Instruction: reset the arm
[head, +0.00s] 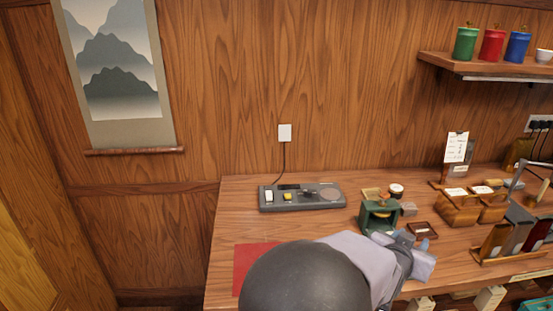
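My arm comes in at the bottom middle and reaches right over the wooden table (235,205). Its dark rounded joint and pale grey link cover part of the table's front. My gripper (424,262) seems to be at the arm's far end, low over the table beside the green press. Its fingers cannot be made out, so I cannot tell whether it is open or shut or holds anything.
A grey console (300,205) stands at the table's back left. A red mat (245,258) is partly behind my arm. The green press (378,217), a small brown tray (421,231) and wooden boxes (458,211) crowd the right. A shelf (440,62) with canisters hangs above.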

